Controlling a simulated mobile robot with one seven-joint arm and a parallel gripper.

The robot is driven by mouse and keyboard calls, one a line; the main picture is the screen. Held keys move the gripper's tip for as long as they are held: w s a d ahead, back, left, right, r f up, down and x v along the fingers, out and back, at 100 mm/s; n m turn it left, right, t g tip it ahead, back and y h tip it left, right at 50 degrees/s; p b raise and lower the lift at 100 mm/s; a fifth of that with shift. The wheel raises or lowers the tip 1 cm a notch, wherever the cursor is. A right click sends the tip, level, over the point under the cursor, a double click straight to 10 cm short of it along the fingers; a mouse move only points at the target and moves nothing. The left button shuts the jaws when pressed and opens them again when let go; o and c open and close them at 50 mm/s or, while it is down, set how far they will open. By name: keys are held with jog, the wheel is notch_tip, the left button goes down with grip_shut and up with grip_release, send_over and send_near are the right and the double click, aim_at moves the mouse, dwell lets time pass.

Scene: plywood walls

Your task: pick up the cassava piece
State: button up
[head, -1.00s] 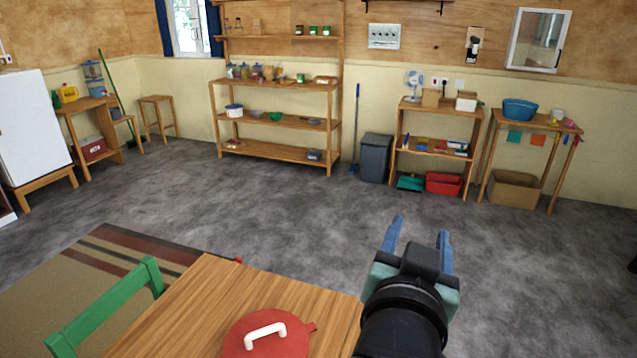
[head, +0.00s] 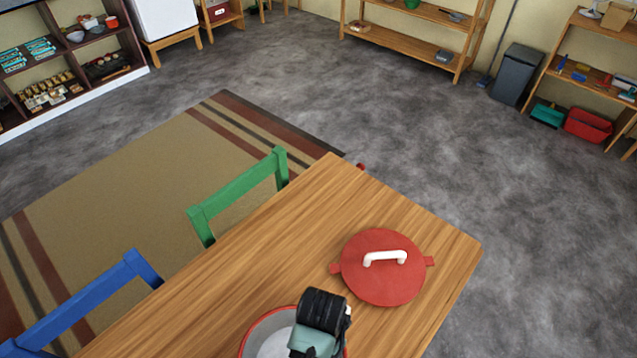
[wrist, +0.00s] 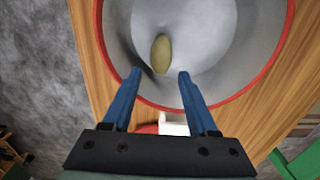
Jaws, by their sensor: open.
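The cassava piece (wrist: 161,54) is a small, brownish-yellow oval lying inside a grey pot with a red rim (wrist: 270,70) in the wrist view. In the head view the pot (head: 262,332) stands on the wooden table at the bottom edge, partly hidden by my gripper (head: 318,340). My gripper's blue fingers (wrist: 157,82) are open over the pot, one to each side of the cassava piece's near end in the picture. The fingers look empty. I cannot tell how far above the piece they are. In the head view the fingertips are hidden.
A red lid with a white handle (head: 382,268) lies on the table (head: 300,228) right of the pot. A green chair (head: 240,194) and a blue chair (head: 80,305) stand along the table's left side. Shelves (head: 420,45) line the far wall. The floor right of the table is clear.

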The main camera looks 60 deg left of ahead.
jog(key=shift+s+f, duration=0.2)
jog(key=shift+f, duration=1.3)
jog(key=shift+s+f, duration=0.2)
jog(key=shift+f, duration=1.3)
grip_shut()
